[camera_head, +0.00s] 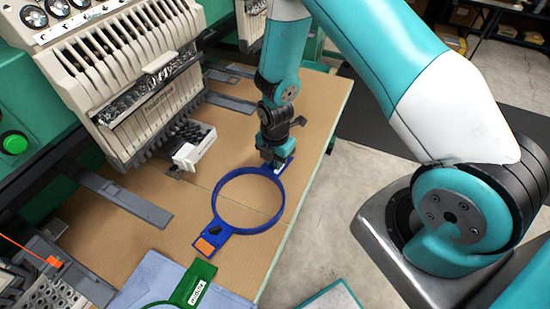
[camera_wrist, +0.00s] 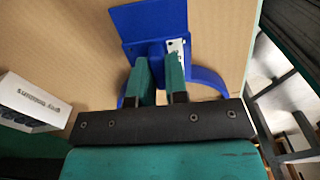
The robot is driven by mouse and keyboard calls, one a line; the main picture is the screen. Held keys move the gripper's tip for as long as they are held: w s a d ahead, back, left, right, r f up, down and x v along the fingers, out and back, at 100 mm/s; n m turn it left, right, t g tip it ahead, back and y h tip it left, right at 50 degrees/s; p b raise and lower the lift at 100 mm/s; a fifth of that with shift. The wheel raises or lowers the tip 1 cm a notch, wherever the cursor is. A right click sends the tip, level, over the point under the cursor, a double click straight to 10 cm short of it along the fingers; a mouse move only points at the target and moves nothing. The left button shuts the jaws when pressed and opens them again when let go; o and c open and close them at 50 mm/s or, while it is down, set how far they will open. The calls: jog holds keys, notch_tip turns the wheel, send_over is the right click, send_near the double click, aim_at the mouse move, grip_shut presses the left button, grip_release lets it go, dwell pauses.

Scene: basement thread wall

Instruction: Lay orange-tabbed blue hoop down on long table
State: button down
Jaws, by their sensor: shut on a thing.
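The blue hoop (camera_head: 221,191) has an orange tab (camera_head: 204,246) at its near end. It appears level, over or on the brown top of the long table (camera_head: 160,225); I cannot tell whether it touches. My gripper (camera_head: 274,165) is shut on the hoop's far bracket, at the end opposite the orange tab. In the wrist view my gripper's fingers (camera_wrist: 159,88) close on the blue hoop's bracket (camera_wrist: 155,25). Part of the bracket is hidden by the fingers.
An embroidery machine head (camera_head: 135,85) stands at the left. A white box (camera_head: 194,147) sits beside the hoop; it also shows in the wrist view (camera_wrist: 28,105). A green hoop (camera_head: 193,284) lies on blue-grey cloth (camera_head: 145,275) at the front. Concrete floor (camera_head: 350,215) is right of the table.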

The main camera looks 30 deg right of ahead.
jog(key=shift+f, duration=0.1)
dwell(0.3)
jog(key=c, duration=1.1)
grip_release()
jog(key=shift+o, duration=0.2)
notch_tip(320, 180, up, 17)
jog(key=b, duration=0.2)
jog(key=shift+r+b, duration=0.2)
jog(key=shift+b, duration=0.15)
jog(key=s+a+r+m+y, duration=0.2)
jog(key=s+a+r+m, duration=0.3)
jog(key=s, duration=0.5)
jog(key=s+a+r+m+y, duration=0.2)
jog(key=s+a+r+m, duration=0.3)
jog(key=s+r+m, duration=0.4)
jog(key=shift+s+a+r+m, duration=0.4)
jog(key=shift+s+m, duration=0.3)
jog(key=shift+m, duration=0.4)
